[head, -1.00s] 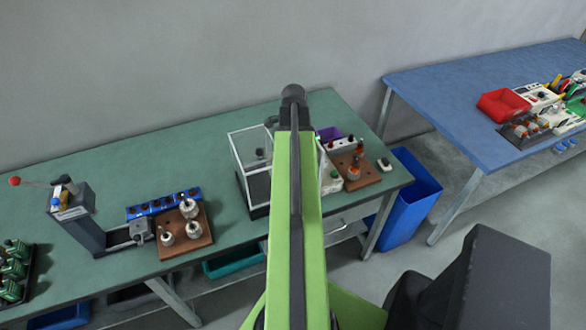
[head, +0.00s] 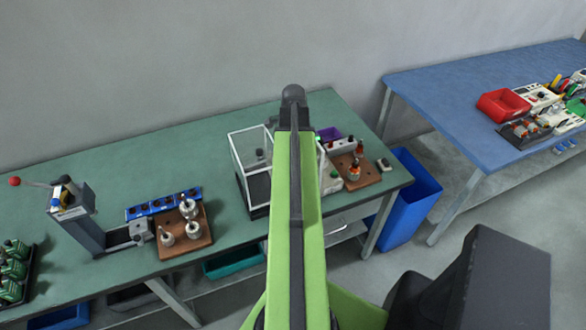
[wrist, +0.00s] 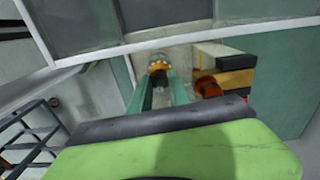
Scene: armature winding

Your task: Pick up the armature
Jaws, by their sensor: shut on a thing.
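My gripper (wrist: 160,90) shows in the wrist view as two teal fingers. They are closed on a small part with an orange-yellow ring and a dark end, which appears to be the armature (wrist: 158,67). In the head view my green arm hides the gripper and what it holds. A brown board (head: 367,183) with copper-coloured parts (head: 354,172) stands on the green bench right of my arm. A second brown board (head: 183,250) with several silver parts (head: 194,229) stands at the left.
A clear-sided box (head: 234,160) stands just left of my arm. In the wrist view a red-brown cylinder (wrist: 207,87) and a yellow-and-black block (wrist: 235,78) are close right of the fingers. A lever press (head: 85,225) stands at the left. A blue bin (head: 415,200) is beside the bench.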

